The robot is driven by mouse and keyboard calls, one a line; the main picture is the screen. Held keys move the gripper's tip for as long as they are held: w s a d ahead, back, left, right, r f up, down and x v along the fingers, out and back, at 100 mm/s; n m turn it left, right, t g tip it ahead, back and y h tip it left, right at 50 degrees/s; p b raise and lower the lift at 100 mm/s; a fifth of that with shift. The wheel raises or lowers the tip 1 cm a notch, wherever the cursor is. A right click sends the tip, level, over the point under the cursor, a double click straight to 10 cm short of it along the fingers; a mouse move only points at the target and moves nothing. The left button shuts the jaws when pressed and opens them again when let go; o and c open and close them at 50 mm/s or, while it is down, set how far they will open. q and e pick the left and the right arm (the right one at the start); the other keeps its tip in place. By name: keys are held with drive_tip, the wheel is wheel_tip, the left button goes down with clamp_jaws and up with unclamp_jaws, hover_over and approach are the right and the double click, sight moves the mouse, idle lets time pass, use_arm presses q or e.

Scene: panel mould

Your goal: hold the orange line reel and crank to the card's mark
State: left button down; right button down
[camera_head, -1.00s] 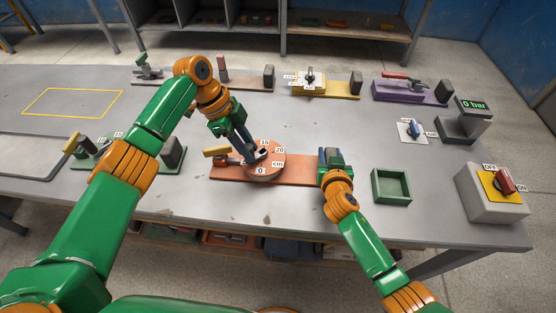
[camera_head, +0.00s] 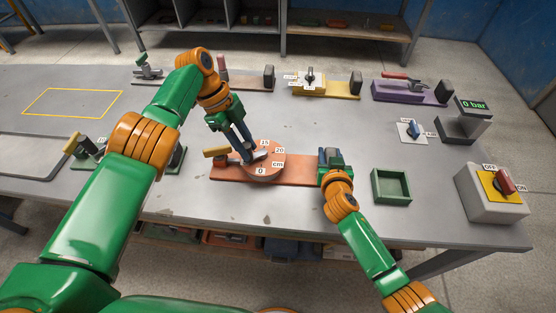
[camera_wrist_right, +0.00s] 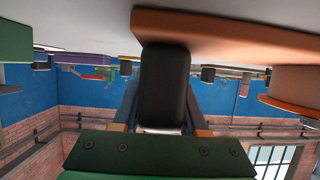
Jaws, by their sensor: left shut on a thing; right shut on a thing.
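The orange line reel (camera_head: 270,174) sits on an orange base board (camera_head: 295,172) in the middle of the table. Its dial shows the labels 0, 15, 20 and cm. My left gripper (camera_head: 249,158) is shut on the reel's crank (camera_head: 243,157) at the dial's upper left; its fingers partly hide the crank. My right gripper (camera_head: 331,160) is at the board's right end. In the right wrist view it is shut on a dark upright block (camera_wrist_right: 165,88) at the orange board. The card is not clearly seen.
A green open box (camera_head: 391,186) stands right of my right gripper. Further right are a grey switch box (camera_head: 491,194) and a display reading 0 bar (camera_head: 474,105). Yellow (camera_head: 340,88) and purple (camera_head: 408,93) fixtures stand behind. A green fixture is partly behind my left arm.

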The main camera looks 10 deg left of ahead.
use_arm(q)
drive_tip(key=c, duration=0.6)
unclamp_jaws()
drive_tip(key=shift+s, duration=0.1)
